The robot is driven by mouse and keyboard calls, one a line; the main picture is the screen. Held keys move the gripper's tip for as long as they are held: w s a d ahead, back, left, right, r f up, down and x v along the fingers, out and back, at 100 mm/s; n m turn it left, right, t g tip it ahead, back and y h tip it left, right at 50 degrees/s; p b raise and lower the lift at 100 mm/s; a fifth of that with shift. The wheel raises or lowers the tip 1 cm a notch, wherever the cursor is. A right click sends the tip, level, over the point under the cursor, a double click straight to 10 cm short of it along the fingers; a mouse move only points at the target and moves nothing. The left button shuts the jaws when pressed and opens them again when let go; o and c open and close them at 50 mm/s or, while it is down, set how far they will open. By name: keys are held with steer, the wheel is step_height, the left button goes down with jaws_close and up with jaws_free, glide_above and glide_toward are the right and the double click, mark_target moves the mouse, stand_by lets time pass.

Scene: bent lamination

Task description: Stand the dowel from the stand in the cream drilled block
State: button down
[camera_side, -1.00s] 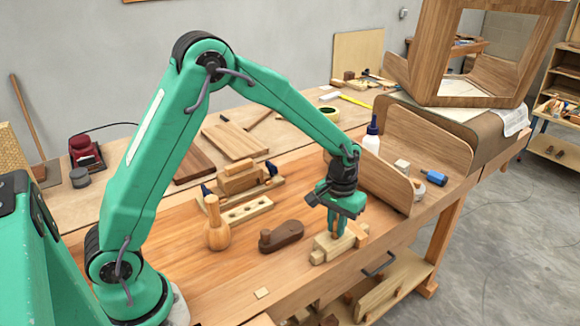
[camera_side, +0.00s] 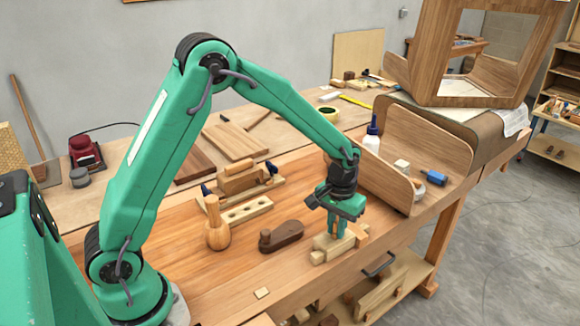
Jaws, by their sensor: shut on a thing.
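My gripper (camera_side: 338,229) points down over the pale wooden stand (camera_side: 320,258) near the front edge of the bench. It is shut on the dowel, low at the stand. The dowel is mostly hidden by the green fingers, and I cannot tell whether it is still seated in the stand.
A wooden plane-like clamp (camera_side: 240,180) is behind the block. A curved wooden panel (camera_side: 430,140) rises at the right.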

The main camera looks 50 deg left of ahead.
steer(key=c, duration=0.9)
jaws_free()
steer(key=shift+r, duration=0.2)
steer(key=shift+r, duration=3.8)
steer(key=shift+r, duration=0.1)
